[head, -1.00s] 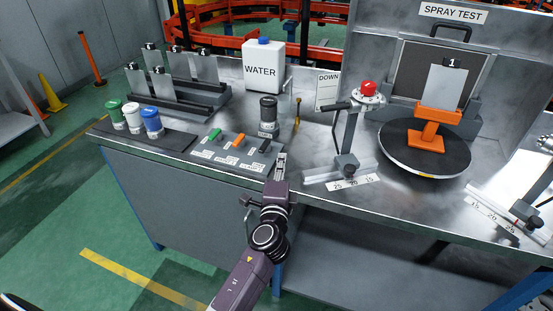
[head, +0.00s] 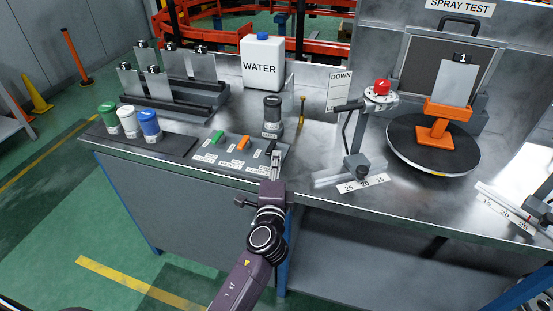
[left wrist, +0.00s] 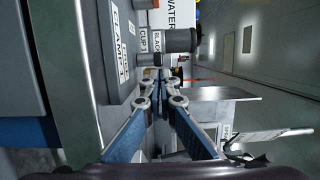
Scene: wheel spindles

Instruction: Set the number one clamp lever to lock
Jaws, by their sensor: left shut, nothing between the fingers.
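A grey switch panel (head: 198,166) near the table's front edge carries a green lever (head: 217,137), an orange lever (head: 243,142) and a black lever (head: 271,147), with white labels in front. The labels are too small to read in the head view. In the left wrist view, turned sideways, a large label starting with CLAMP (left wrist: 120,35) shows on the panel's side. My left gripper (head: 275,158) is shut and empty at the panel's right end, close by the black lever; I cannot tell whether they touch. It also shows in the left wrist view (left wrist: 162,76). My right gripper is out of view.
A black-lidded cup (head: 272,115) stands just behind the black lever. Green, white and blue-capped jars (head: 150,126) stand to the left. The water jug (head: 262,62) is behind. A measuring stand (head: 356,166) and an orange fixture on a turntable (head: 405,155) are to the right.

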